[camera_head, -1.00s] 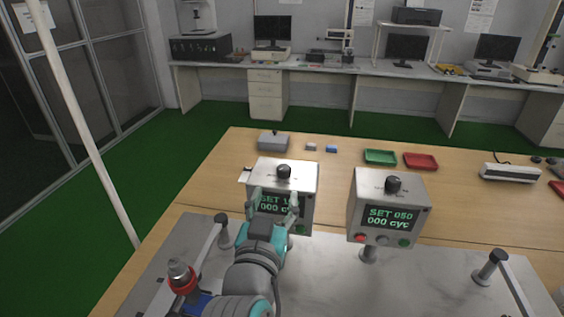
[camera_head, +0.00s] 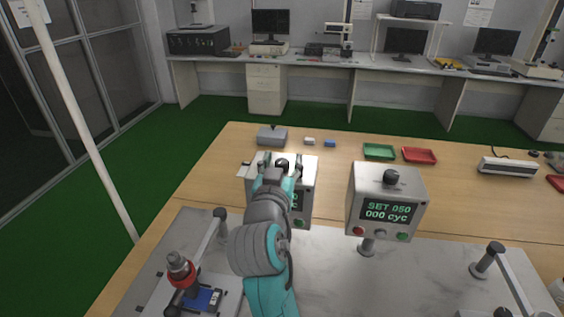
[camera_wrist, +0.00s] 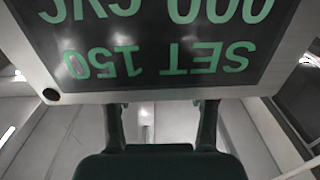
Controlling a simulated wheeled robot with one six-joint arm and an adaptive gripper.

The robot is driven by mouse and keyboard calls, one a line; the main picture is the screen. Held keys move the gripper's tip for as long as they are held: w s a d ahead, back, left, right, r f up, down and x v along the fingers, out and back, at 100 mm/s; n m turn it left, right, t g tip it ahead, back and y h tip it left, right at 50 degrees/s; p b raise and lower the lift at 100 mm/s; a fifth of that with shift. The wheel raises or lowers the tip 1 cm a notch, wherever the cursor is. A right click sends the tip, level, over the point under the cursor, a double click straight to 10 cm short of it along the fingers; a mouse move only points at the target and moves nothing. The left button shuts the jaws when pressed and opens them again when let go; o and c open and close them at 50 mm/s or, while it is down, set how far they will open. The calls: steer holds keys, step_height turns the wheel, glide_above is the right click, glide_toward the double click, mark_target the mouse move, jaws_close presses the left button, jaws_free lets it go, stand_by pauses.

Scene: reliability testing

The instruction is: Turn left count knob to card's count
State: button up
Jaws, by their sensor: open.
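The left counter box (camera_head: 308,190) stands on the grey slab with a dark knob (camera_head: 282,163) on its top. My arm covers much of its front in the head view. In the wrist view its display (camera_wrist: 160,50) appears upside down and reads SET 150, 000 CYC. My gripper (camera_head: 281,159) is open at the box's top, with one finger on each side of the knob. I cannot tell whether they touch it. In the wrist view the fingers pass behind the box's edge and their tips are hidden. I cannot make out a readable card.
A similar right counter box (camera_head: 386,200) reads SET 050, 000 cyc and has its own knob (camera_head: 391,177). A grey box (camera_head: 272,137), a green tray (camera_head: 379,151) and a red tray (camera_head: 419,155) lie behind.

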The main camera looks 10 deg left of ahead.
jaws_close()
steer(key=shift+a+h, duration=0.1)
steer(key=shift+h, duration=0.2)
steer(key=shift+m+h, duration=1)
steer(key=shift+h, duration=0.2)
steer(key=shift+m+g+h, duration=0.55)
steer(key=shift+m+h, duration=0.35)
steer(key=shift+h, duration=0.45)
steer(key=shift+m+g+h, duration=0.55)
steer(key=shift+m+h, duration=0.35)
steer(key=shift+h, duration=0.45)
jaws_free()
